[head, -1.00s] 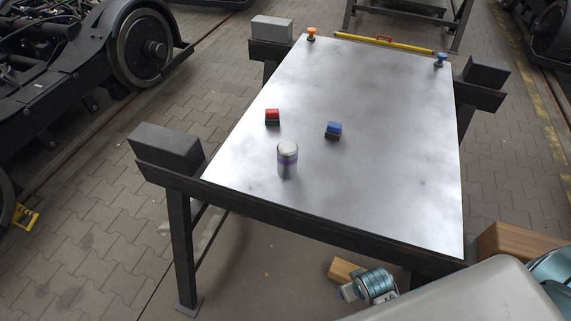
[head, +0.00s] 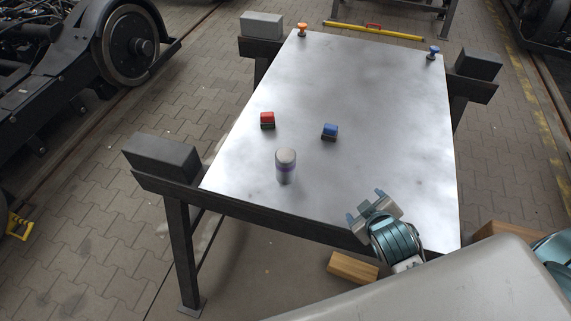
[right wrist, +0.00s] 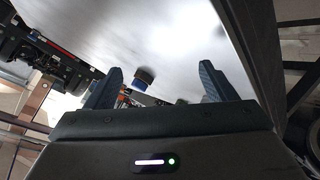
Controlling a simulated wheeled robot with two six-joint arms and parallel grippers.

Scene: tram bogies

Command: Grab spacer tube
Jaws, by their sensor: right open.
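The spacer tube appears to be the grey cylinder with a purple band (head: 286,168), upright near the front left edge of the metal tabletop (head: 390,110) in the head view. My right gripper (head: 365,205) is open and empty at the table's front edge, to the right of the tube and apart from it. Its two spread fingers also show in the right wrist view (right wrist: 158,84), with no tube visible between them. My left gripper is not in view.
An orange knob (head: 302,29) and a blue knob (head: 433,52) stand at the far corners. A wooden block (head: 353,267) lies below the front edge.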

